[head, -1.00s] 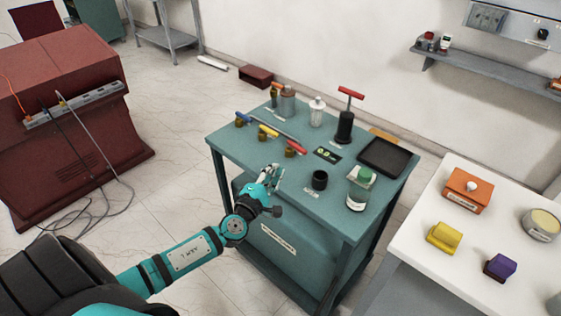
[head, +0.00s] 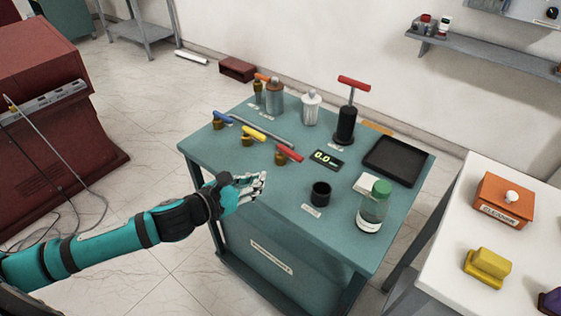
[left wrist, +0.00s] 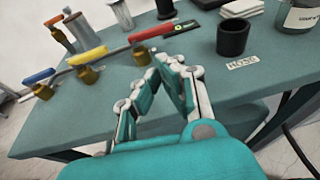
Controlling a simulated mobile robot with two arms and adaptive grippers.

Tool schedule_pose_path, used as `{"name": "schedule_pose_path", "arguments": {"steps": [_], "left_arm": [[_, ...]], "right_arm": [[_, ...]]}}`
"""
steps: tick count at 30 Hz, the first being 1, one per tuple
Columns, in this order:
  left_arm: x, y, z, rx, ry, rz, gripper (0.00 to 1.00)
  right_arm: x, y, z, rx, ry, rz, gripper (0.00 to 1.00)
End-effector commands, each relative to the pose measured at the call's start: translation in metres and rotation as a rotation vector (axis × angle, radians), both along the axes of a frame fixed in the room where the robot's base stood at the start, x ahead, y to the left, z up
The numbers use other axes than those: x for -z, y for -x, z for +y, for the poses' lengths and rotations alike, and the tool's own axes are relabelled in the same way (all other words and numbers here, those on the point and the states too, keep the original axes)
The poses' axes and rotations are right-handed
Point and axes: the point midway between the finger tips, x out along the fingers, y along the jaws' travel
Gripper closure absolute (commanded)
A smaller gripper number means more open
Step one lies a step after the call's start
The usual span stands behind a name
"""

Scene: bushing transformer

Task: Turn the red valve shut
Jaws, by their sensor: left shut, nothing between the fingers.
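The red valve (head: 290,153) is a red lever on a brass body on the teal table, the rightmost of three valves along a grey pipe. It also shows in the left wrist view (left wrist: 152,33), with its brass body (left wrist: 141,55) below the lever. My left gripper (head: 262,183) is shut and empty at the table's front edge, in front of the red valve and apart from it. In the left wrist view the gripper fingertips (left wrist: 172,62) come together just right of the brass body. My right gripper is not in view.
A yellow-handled valve (head: 253,132) and a blue-handled valve (head: 222,118) stand left of the red one. A black cup (head: 320,194), a green-capped jar (head: 373,206), a small display (head: 325,158), a black pump (head: 346,125) and a black tray (head: 397,160) stand on the table.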

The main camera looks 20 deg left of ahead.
Motion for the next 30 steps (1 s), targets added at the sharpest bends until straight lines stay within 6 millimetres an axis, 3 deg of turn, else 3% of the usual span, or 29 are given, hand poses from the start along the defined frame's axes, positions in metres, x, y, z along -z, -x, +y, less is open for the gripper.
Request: {"name": "schedule_pose_path", "arguments": {"steps": [6, 12, 18, 30], "left_arm": [[0.011, -0.044, -0.02, -0.001, 0.004, -0.003, 1.0], [0.014, -0.073, -0.033, 0.001, 0.001, -0.003, 1.0], [0.016, -0.086, -0.038, 0.002, -0.001, -0.002, 1.0], [0.015, -0.089, -0.04, 0.002, -0.002, -0.003, 1.0]], "right_arm": [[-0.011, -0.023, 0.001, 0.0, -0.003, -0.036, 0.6], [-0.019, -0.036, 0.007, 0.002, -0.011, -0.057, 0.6], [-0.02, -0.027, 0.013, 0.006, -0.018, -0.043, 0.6], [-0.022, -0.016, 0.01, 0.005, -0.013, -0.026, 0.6]]}}
